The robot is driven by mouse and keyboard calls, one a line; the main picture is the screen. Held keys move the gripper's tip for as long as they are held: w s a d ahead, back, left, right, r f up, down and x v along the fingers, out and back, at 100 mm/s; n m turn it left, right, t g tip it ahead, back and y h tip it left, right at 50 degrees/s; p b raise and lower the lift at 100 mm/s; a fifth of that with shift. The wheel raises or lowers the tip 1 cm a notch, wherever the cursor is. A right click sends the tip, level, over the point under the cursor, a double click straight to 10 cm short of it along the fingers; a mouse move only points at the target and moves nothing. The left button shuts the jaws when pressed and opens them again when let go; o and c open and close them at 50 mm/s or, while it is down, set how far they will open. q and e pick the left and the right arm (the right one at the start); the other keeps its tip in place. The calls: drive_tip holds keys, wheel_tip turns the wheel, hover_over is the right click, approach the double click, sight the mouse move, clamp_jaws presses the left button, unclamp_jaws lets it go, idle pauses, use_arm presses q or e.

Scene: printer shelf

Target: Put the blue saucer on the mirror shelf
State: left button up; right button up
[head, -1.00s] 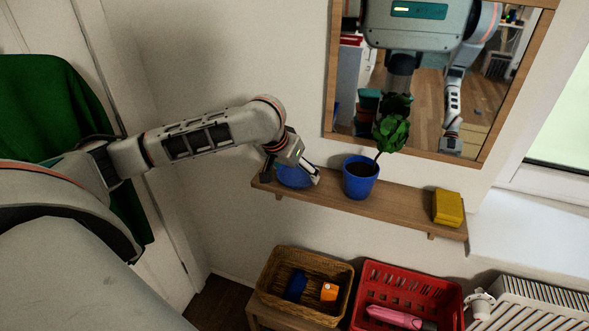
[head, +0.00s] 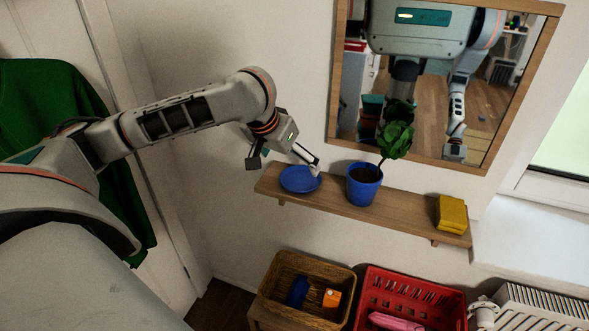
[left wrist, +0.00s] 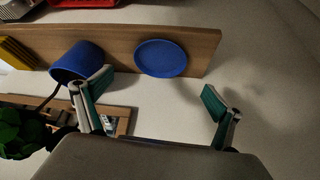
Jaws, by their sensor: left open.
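The blue saucer (head: 300,179) lies flat on the left end of the wooden mirror shelf (head: 405,214), below the mirror. It also shows in the left wrist view (left wrist: 161,58), lying on the shelf board (left wrist: 118,44). My left gripper (head: 285,163) is open and empty, just above and behind the saucer's left side in the head view. In the left wrist view its two fingers (left wrist: 155,98) are spread wide, and the saucer lies beyond them, apart from both. My right gripper shows only as a reflection in the mirror, if at all.
A blue pot (head: 363,186) with a green plant stands right of the saucer. A yellow block (head: 451,214) lies at the shelf's right end. The framed mirror (head: 333,75) hangs above. A wicker basket (head: 265,290) and a red crate (head: 458,303) stand below.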

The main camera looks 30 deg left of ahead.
use_arm(q)
drive_tip(key=shift+v, duration=1.55)
drive_tip(key=s+d+f+m+t+h, duration=0.25)
drive_tip(key=d+f+m, duration=0.45)
drive_tip(key=d+f, duration=0.7)
drive_tip(key=s+a+f+g+y, duration=0.1)
drive_tip(key=s+a+f+y, duration=0.2)
drive_tip(key=s+a+f, duration=0.35)
drive_tip(key=s+a+f+y, duration=0.35)
drive_tip(key=s+a, duration=0.35)
drive_tip(key=s, duration=0.4)
drive_tip(key=d+f+n+t+h, duration=0.2)
drive_tip(key=d+f+h, duration=0.4)
drive_tip(key=d+f, duration=0.8)
drive_tip(key=shift+w+d+f+t, duration=0.25)
drive_tip(key=shift+f+t, duration=0.2)
drive_tip(key=shift+f, duration=0.4)
